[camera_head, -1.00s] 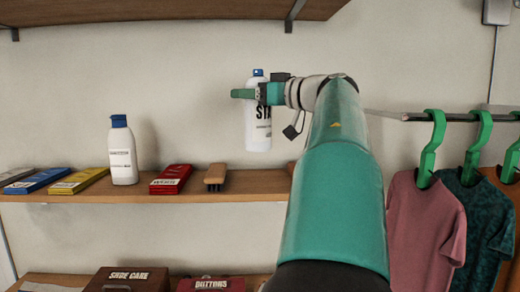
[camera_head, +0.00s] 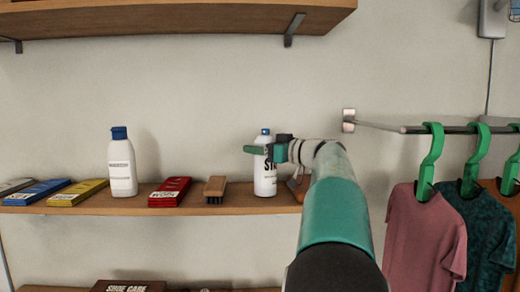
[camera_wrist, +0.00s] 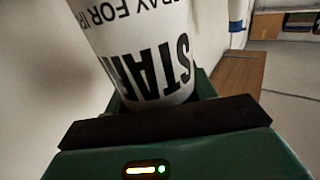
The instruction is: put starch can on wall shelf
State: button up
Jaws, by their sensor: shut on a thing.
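The starch can (camera_head: 265,177) is white with a blue cap and black lettering. It is upright at the right part of the wall shelf (camera_head: 110,207), right of the brush. Its base looks level with the shelf top; I cannot tell for sure whether it touches. My gripper (camera_head: 262,150) is shut on the can's upper part, reaching in from the right. In the wrist view the can (camera_wrist: 140,45) fills the space between the jaws, its "STAR" lettering upside down. The can's far side is hidden.
On the shelf stand a brush (camera_head: 215,189), a red packet stack (camera_head: 170,191), a white blue-capped bottle (camera_head: 121,165), and yellow and blue packets (camera_head: 77,192). An upper shelf (camera_head: 180,18) hangs above. A rail with green hangers (camera_head: 430,160) and shirts is at the right.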

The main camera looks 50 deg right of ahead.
jog(key=shift+w+f, duration=0.1)
jog(key=shift+f, duration=0.1)
jog(key=o, duration=1.7)
jog(key=s, duration=1.2)
jog(key=shift+d+r, duration=0.15)
jog(key=shift+d, duration=0.3)
